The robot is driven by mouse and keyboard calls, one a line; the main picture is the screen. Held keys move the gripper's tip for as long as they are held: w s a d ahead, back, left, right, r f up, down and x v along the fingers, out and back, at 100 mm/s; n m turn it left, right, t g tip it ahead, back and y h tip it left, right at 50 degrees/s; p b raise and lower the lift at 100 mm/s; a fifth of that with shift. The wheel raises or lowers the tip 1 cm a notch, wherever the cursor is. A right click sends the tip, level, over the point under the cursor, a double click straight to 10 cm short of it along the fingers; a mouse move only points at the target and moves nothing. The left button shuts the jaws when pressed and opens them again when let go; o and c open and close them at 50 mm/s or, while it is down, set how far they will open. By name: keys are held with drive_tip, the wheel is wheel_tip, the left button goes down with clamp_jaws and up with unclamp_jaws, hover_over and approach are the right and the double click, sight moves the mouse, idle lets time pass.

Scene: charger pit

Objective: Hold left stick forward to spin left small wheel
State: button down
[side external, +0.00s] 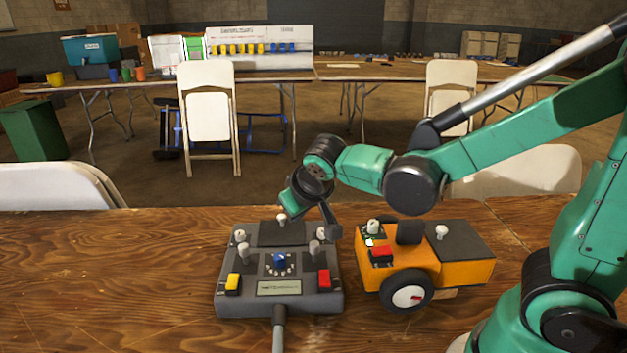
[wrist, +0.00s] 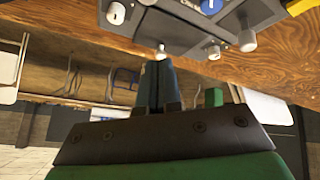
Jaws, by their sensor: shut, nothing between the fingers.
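A grey controller box (side external: 281,268) stands on the wooden table. Its left stick (side external: 244,252) is a pale-capped stick at the left of the blue dial (side external: 280,262) and appears upright. A matching right stick (side external: 314,250) stands on the other side. My gripper (side external: 334,232) is shut and empty, low at the controller's back right corner, close to a white knob (side external: 320,232). The wrist view shows its dark fingers (wrist: 160,68) just short of a white knob (wrist: 161,52); contact cannot be told. The orange vehicle (side external: 440,270) with a small wheel (side external: 408,296) stands at the right.
The controller also carries a yellow button (side external: 233,282), a red button (side external: 324,278) and other white knobs. A grey cable (side external: 279,330) leaves its front edge. The table is bare to the left (side external: 100,270). Chairs and folding tables stand farther back.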

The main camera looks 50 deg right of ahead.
drive_tip(key=shift+w+d+r+v, duration=0.1)
drive_tip(key=shift+v, duration=0.8)
drive_tip(key=shift+w+d+r+v, duration=0.1)
drive_tip(key=shift+v, duration=0.8)
drive_tip(key=shift+w+d+r+v, duration=0.1)
drive_tip(key=shift+v, duration=0.85)
drive_tip(key=shift+s+f, duration=0.1)
drive_tip(key=s+f+n+y, duration=0.1)
drive_tip(key=s+f+y, duration=0.1)
drive_tip(key=s, duration=0.3)
drive_tip(key=shift+s+d+f+t+y, duration=0.2)
drive_tip(key=shift+s+f+t+y, duration=0.15)
drive_tip(key=shift+y, duration=0.25)
